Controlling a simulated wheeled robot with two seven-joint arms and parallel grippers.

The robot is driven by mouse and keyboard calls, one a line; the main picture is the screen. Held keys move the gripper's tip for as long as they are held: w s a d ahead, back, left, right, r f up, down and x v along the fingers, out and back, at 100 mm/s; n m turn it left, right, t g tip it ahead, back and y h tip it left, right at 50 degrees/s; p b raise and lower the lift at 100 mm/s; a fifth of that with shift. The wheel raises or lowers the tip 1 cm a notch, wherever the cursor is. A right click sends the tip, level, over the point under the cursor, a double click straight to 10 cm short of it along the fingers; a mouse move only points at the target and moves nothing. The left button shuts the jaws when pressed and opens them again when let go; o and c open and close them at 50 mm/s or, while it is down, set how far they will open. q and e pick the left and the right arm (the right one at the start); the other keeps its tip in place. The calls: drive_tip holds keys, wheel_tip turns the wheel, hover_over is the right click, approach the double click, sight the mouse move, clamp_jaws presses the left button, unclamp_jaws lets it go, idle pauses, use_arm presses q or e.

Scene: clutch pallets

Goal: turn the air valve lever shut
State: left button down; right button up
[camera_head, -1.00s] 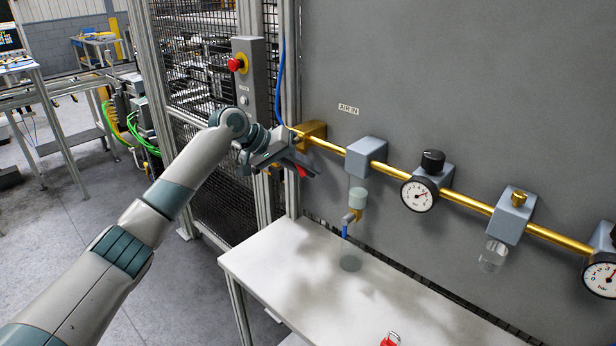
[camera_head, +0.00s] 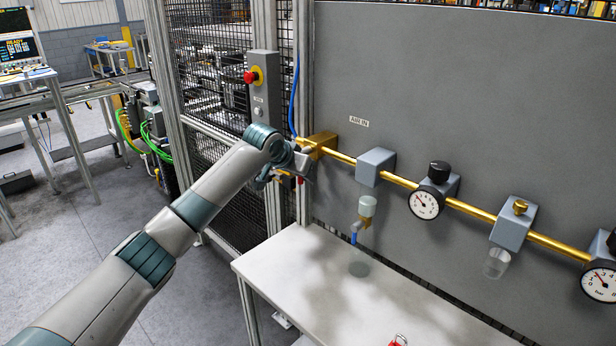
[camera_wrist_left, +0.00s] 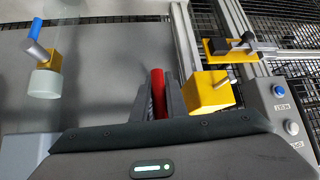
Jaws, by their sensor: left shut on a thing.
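The air valve is a brass block (camera_head: 320,143) at the left end of the brass pipe, below the AIR IN label. Its red lever (camera_wrist_left: 158,88) stands between my left gripper's fingers in the left wrist view. My left gripper (camera_head: 294,180) is shut on the lever, just below and left of the brass block. In the head view the arm and gripper hide most of the lever; only a little red shows. The brass block (camera_wrist_left: 208,92) is right of the fingers in the wrist view. My right gripper is not in view.
The pipe carries grey blocks, a gauge (camera_head: 424,205) and a clear bowl (camera_head: 497,263) along the grey panel. A small cup-topped drain fitting (camera_head: 367,206) hangs near the gripper. A white table (camera_head: 330,290) lies below. A mesh fence and button box (camera_head: 262,90) stand left.

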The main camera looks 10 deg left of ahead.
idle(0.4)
use_arm(q)
drive_tip(key=c, duration=1.8)
unclamp_jaws()
drive_tip(key=shift+o, duration=0.2)
drive_tip(key=shift+r, duration=0.1)
drive_tip(key=b+v, duration=0.5)
drive_tip(key=v, duration=1.2)
drive_tip(key=shift+b, duration=0.35)
drive_tip(key=shift+s+a, duration=0.1)
drive_tip(key=shift+s, duration=0.1)
